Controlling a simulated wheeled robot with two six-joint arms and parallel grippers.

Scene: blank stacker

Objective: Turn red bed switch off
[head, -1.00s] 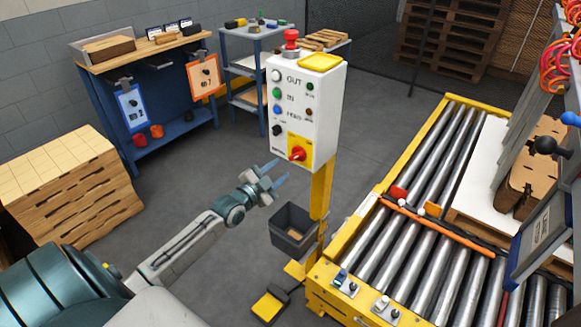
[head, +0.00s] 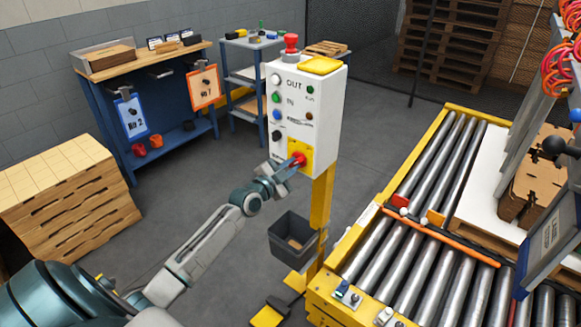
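The red rotary switch (head: 299,158) sits on a yellow plate (head: 305,147) low on the front of a white control box (head: 325,110). The box stands on a yellow post. My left gripper (head: 294,167) is at the switch, with its fingers apart and their tips close to the red knob. The fingers partly cover the knob and the plate's lower edge, so contact and the knob's exact angle are unclear. My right gripper is not in view.
A red mushroom button (head: 291,42) tops the box; several small buttons and a black knob (head: 277,135) are on its front. A grey bin (head: 292,240) hangs below. A roller conveyor (head: 400,255) stands right, stacked wood (head: 65,195) left.

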